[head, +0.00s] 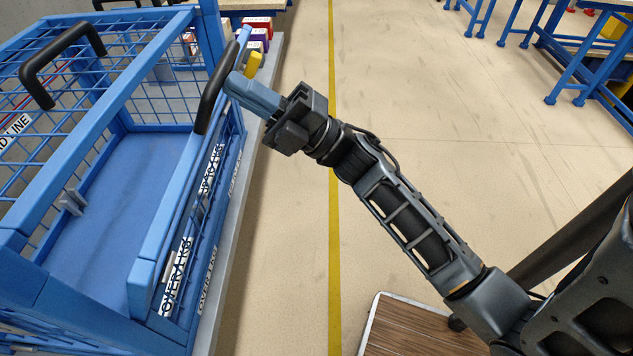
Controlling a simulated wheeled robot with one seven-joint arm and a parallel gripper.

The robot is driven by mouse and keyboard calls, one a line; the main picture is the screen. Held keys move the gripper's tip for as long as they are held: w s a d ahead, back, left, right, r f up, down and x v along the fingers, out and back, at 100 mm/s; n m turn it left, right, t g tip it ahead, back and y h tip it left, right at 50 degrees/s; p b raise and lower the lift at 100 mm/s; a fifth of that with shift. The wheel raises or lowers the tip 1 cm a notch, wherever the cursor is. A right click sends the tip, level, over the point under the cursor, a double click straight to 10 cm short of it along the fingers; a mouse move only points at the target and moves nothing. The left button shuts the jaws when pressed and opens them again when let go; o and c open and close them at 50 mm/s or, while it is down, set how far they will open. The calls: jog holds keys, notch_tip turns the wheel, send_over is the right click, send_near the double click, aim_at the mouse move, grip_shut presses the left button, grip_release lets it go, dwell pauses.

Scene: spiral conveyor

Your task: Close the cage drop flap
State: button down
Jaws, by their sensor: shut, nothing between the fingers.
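The blue wire-mesh cage (85,120) stands at the left with a blue floor (110,215) inside. Its drop flap (172,215) runs along the cage's right side, seen almost edge-on from above. A black handle (212,95) is at the flap's far upper part. My gripper (235,83) is shut and empty, with its fingertips at the outer side of this handle. They seem to touch it, though exact contact is unclear.
A second black handle (62,62) sits on the cage top. Coloured bins (257,30) stand behind the cage. A wooden-topped platform (405,330) is at the bottom. Blue-legged tables (560,55) stand at the far right. The floor right of the yellow line (335,230) is largely clear.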

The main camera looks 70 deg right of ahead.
jog(key=w+a+r+g+h+p, duration=0.1)
jog(key=w+a+r+g+p, duration=0.1)
jog(key=w+p, duration=0.6)
jog(key=shift+w+a+r, duration=0.7)
jog(key=shift+r, duration=0.1)
